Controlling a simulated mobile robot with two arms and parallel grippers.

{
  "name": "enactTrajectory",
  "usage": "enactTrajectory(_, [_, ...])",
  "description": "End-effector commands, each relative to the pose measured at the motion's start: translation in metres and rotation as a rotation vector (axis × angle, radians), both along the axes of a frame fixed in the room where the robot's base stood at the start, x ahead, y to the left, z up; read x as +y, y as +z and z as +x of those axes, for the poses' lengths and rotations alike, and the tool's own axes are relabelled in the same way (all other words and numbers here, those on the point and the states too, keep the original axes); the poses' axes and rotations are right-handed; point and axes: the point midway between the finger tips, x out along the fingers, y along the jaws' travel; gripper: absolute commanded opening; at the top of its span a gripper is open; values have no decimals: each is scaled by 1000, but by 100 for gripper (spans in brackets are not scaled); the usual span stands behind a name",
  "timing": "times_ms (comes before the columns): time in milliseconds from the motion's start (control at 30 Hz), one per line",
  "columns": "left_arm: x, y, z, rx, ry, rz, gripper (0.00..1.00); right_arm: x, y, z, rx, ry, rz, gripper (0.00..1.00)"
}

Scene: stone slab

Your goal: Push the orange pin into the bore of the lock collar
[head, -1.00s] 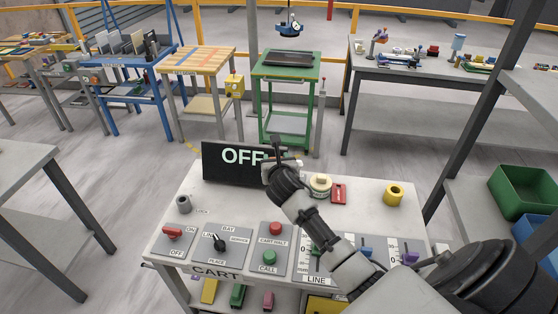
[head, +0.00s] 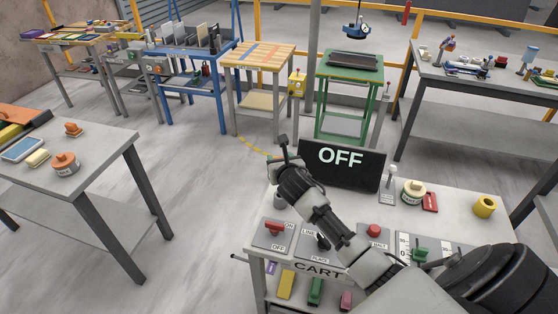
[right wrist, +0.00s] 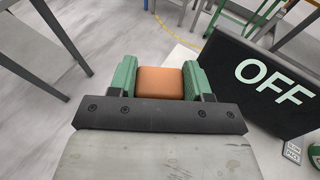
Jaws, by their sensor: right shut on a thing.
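My right gripper (head: 284,154) is raised above the left back part of the stone slab (head: 455,228), left of the OFF screen. In the right wrist view its green fingers (right wrist: 165,82) are shut on an orange block-like end (right wrist: 160,82), which looks like the orange pin. The rest of the pin is hidden. A small grey collar (head: 279,202) stands at the slab's left edge below the gripper, partly hidden by my arm; it may be the lock collar. Its bore cannot be made out. The held piece is apart from it. My left gripper is not in view.
The OFF screen (head: 342,166) stands close to the right of my gripper. Switch plates, a cream round part (head: 413,192) and a yellow ring (head: 484,207) are on the slab. A grey table (head: 105,150) with orange-topped parts (head: 65,163) is at left, across open floor.

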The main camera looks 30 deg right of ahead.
Motion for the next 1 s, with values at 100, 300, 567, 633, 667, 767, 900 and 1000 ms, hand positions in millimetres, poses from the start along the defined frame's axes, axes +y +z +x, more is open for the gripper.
enactTrajectory(100, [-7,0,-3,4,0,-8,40,0,1,0,-2,0,-1,19])
enactTrajectory(300, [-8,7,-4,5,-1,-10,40,-1,3,0,0,0,-2,19])
enactTrajectory(567, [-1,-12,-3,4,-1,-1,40,0,-24,0,-1,-1,-1,19])
enactTrajectory(633, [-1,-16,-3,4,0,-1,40,0,-31,0,-1,-1,-1,19])
enactTrajectory(667, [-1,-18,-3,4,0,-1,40,0,-34,0,-1,0,0,19])
enactTrajectory(767, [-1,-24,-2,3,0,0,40,0,-43,0,-1,0,-1,19])
enactTrajectory(900, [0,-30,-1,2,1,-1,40,0,-52,0,-1,0,1,19])
enactTrajectory(1000, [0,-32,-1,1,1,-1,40,0,-55,0,-2,0,-1,19])
